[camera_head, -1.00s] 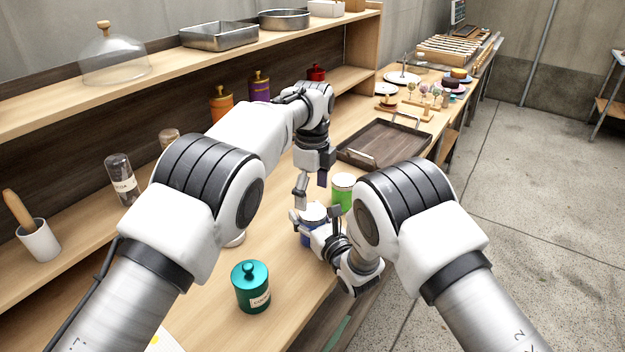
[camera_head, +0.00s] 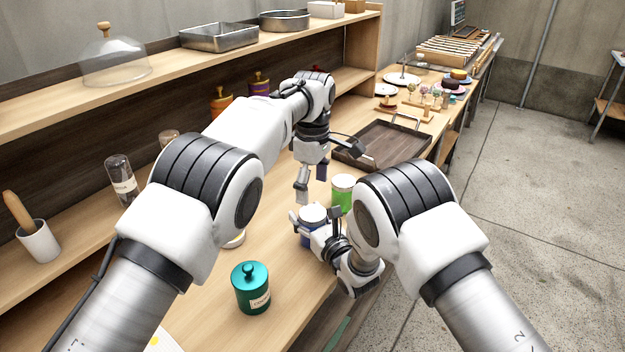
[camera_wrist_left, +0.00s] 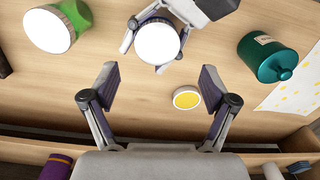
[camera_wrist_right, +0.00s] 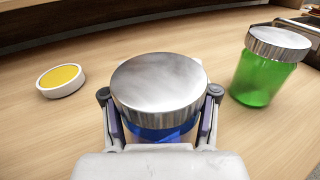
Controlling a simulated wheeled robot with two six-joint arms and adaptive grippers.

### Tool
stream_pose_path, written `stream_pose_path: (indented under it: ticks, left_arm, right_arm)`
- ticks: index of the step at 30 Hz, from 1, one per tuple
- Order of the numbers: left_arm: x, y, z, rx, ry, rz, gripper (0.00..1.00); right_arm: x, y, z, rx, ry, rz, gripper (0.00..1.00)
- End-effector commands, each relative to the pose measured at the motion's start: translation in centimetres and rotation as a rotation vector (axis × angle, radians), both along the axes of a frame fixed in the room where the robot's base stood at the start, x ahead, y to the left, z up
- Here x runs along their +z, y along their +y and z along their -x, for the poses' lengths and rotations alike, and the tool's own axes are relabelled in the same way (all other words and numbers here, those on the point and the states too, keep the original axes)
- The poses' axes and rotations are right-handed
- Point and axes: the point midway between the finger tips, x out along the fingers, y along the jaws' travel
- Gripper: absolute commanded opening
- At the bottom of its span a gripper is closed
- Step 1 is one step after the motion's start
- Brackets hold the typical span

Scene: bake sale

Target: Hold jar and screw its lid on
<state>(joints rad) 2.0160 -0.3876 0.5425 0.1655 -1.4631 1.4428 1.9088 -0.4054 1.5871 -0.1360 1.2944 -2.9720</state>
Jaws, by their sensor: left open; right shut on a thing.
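A blue jar (camera_wrist_right: 160,133) is held upright in my right gripper (camera_wrist_right: 160,105), whose fingers are shut around its sides. A wide silver lid (camera_wrist_right: 160,85) sits on top of the jar; whether it is threaded tight cannot be told. In the head view the lid (camera_head: 313,212) shows above the right gripper's fingers, and the jar is largely hidden. My left gripper (camera_head: 312,182) is open and empty, pointing down above and just behind the jar.
A green jar with a silver lid (camera_head: 342,195) stands close behind the blue jar. A small round yellow-and-white piece (camera_wrist_left: 186,97) lies on the table. A teal canister (camera_head: 251,288) stands at the front. A dark tray (camera_head: 382,142) lies behind; shelves line the left.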

Motion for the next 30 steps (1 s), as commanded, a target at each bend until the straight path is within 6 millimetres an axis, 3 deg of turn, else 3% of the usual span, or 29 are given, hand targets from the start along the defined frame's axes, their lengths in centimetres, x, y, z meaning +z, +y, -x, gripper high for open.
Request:
stream_pose_path:
  ticks: [5, 17, 23, 30]
  left_arm:
    - [0.5, 0.0, -0.1, 0.265, -0.006, -0.002, 0.85]
    - [0.9, 0.0, -0.3, 0.266, -0.016, 0.002, 0.85]
    - [-1.2, 0.0, -0.2, 0.265, -0.014, 0.001, 0.85]
    - [-5.3, 0.0, -0.2, 0.264, -0.015, 0.001, 0.85]
  right_arm:
    - [0.0, 0.0, 0.0, 0.000, -0.001, 0.000, 0.00]
    - [0.0, 0.0, 0.0, 0.000, -0.001, 0.000, 0.00]
    - [0.0, 0.0, 0.0, 0.000, -0.001, 0.000, 0.00]
    - [0.0, 0.0, 0.0, 0.000, -0.001, 0.000, 0.00]
